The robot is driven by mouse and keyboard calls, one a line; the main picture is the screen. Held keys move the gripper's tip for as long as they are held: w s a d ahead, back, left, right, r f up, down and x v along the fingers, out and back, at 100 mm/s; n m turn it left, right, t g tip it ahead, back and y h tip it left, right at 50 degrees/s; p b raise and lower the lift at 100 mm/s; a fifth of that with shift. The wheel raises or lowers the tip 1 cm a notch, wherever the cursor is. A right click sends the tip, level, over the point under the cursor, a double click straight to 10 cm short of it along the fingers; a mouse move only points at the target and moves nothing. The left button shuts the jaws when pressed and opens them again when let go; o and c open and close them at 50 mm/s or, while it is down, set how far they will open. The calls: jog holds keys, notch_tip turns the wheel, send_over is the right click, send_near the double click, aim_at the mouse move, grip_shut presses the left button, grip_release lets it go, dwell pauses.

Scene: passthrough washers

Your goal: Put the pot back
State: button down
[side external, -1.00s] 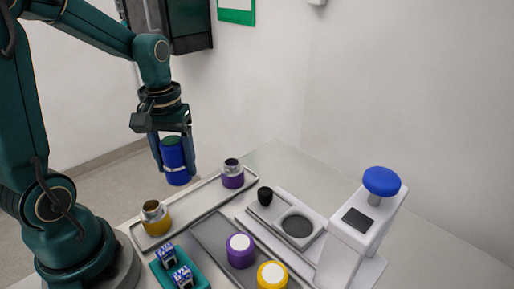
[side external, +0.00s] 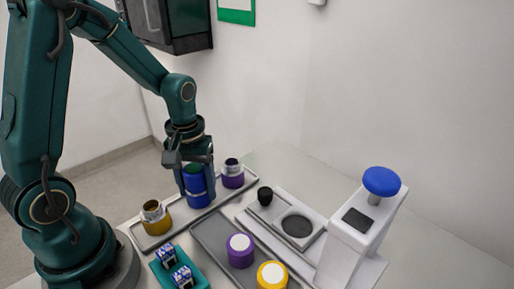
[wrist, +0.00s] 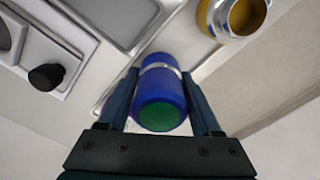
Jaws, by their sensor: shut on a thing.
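The blue pot (side external: 198,188) has a pale band and a green top. It is upright, low over or on the long grey tray (side external: 180,222), between a yellow pot and a purple pot; I cannot tell whether its base touches the tray. My gripper (side external: 197,186) is shut on it from above. In the wrist view the blue pot (wrist: 160,90) sits between the two fingers of my gripper (wrist: 163,105). The yellow pot (side external: 157,223) with an open metal neck stands on the left of the tray. The purple pot (side external: 232,178) stands at its far right end.
A grey tray (side external: 215,236) in front holds a purple lid (side external: 240,250) and a yellow lid (side external: 272,275). A teal rack (side external: 196,278) holds small blue-and-white items. A white press with a blue knob (side external: 381,181) and a small black knob (side external: 265,195) are at right.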

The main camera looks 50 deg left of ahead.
jog(key=shift+c, duration=0.4)
grip_release()
jog(key=shift+f, duration=0.1)
notch_tip(320, 180, up, 12)
jog(key=shift+f, duration=0.2)
jog(key=shift+d+r, duration=0.1)
jog(key=shift+r, duration=0.35)
jog(key=s+d+r+m+t, duration=0.1)
jog(key=s+d+m+t, duration=0.4)
jog(key=s+d+m, duration=0.1)
jog(key=shift+s+m+t, duration=0.3)
jog(key=shift+s+m, duration=0.35)
jog(key=shift+m, duration=0.15)
jog(key=shift+d, duration=0.1)
